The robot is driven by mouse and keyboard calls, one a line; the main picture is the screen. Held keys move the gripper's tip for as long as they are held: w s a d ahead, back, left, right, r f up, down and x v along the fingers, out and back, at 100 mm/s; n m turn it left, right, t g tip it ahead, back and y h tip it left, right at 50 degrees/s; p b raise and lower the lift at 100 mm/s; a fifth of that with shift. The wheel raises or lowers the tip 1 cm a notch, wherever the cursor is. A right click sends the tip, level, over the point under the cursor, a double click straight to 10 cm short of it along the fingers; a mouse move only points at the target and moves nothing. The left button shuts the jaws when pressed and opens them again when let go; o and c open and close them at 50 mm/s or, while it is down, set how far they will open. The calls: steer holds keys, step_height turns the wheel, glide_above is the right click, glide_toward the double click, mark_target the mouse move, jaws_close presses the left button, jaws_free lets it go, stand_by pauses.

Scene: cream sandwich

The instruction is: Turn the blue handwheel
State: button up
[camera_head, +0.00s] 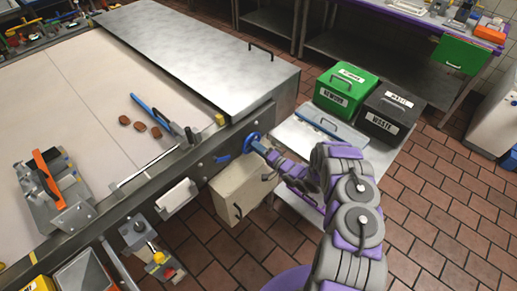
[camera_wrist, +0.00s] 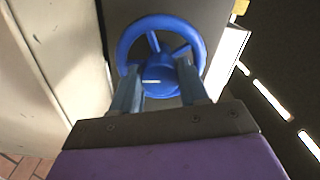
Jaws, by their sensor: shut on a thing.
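The blue handwheel (camera_wrist: 162,24) is mounted on the side of the machine and fills the upper middle of the wrist view. It has a round rim, spokes and a hub. My gripper (camera_wrist: 160,88) reaches it with both fingers at the lower part of the wheel, one on each side of the hub area, and is shut on it. In the head view the handwheel (camera_head: 252,142) is small and partly covered by my gripper (camera_head: 263,149). The exact contact of the fingertips is hard to see.
A beige box (camera_head: 243,190) hangs under the wheel. A blue lever (camera_head: 223,158) sits just left of it. A green bin (camera_head: 345,88) and a black waste bin (camera_head: 390,108) stand on a low shelf to the right. Tiled floor is open at the lower right.

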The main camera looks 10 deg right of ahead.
steer(key=m, duration=0.6)
steer(key=shift+w+d+r+m, duration=0.1)
steer(key=shift+d+m, duration=0.1)
steer(key=shift+m, duration=0.1)
steer(key=m, duration=0.4)
steer(key=shift+m, duration=1.2)
steer(key=o, duration=0.6)
steer(key=shift+f, duration=0.2)
steer(key=shift+o, duration=0.9)
steer(key=shift+f, duration=0.1)
steer(key=shift+o, duration=1.4)
